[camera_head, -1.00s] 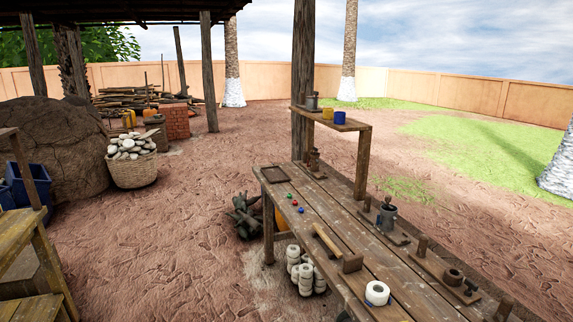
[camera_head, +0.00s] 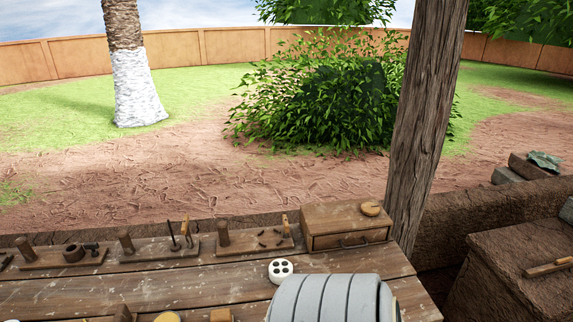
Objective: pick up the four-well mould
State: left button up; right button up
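A small white round piece with several dark round wells, which looks like the four-well mould (camera_head: 281,268), lies on the plank workbench (camera_head: 215,292). It sits just behind a large grey ribbed cylinder (camera_head: 325,299) and in front of the wooden drawer box. Its top and wells show clearly. Neither of my grippers is in view.
A wooden drawer box (camera_head: 347,229) stands at the bench's back right, near a thick post (camera_head: 427,130). Several tool boards with pegs (camera_head: 160,249) line the back edge. Bare planks lie left of the mould. A brown block (camera_head: 520,270) stands at right.

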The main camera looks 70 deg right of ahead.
aim_at(279, 270)
jog(key=z, duration=0.4)
jog(key=l+z, duration=0.1)
jog(key=z, duration=0.3)
jog(key=l+z, duration=0.1)
jog(key=z, duration=0.75)
jog(key=l+z, duration=0.1)
jog(key=z, duration=0.3)
jog(key=k+j+z, duration=0.1)
jog(key=z, duration=0.2)
jog(key=k+j+z, duration=0.1)
jog(key=z, duration=0.25)
